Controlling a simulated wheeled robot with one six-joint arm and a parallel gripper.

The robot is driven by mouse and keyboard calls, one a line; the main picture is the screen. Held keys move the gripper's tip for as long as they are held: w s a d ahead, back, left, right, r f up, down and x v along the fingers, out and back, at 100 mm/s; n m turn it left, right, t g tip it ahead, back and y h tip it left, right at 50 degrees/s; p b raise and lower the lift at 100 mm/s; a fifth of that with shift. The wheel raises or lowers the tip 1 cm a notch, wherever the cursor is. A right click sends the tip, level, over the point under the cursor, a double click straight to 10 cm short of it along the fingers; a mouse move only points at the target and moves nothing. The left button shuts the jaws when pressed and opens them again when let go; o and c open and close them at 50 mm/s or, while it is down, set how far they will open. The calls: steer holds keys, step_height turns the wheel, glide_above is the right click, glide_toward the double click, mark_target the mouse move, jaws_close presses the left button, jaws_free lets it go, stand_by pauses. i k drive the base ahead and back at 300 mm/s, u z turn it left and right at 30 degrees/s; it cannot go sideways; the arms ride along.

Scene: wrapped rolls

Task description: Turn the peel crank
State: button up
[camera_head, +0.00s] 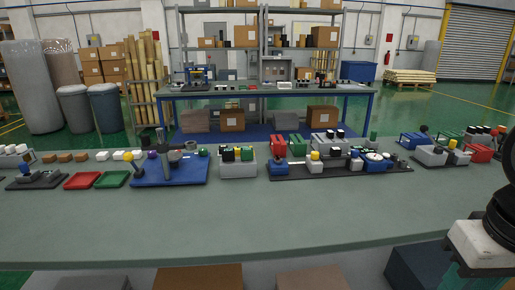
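I cannot tell for certain which part is the peel crank. Several small devices with knobs stand along the far side of the near bench (260,225). A dark plate (300,173) right of centre carries blocks, a yellow knob and a round white dial (374,156). Another small device (431,155) with knobs stands at far right. My gripper is not visible; only part of my arm shows at the lower right edge.
The near half of the bench is clear. A red tray (82,181) and a green tray (113,179) lie at left. A grey box (238,170) with coloured blocks stands mid-bench. A second bench (270,92), shelves and wrapped rolls (25,85) stand behind.

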mark_target(276, 150)
steer(key=u, duration=0.45)
steer(key=i, duration=1.2)
steer(key=z, duration=0.1)
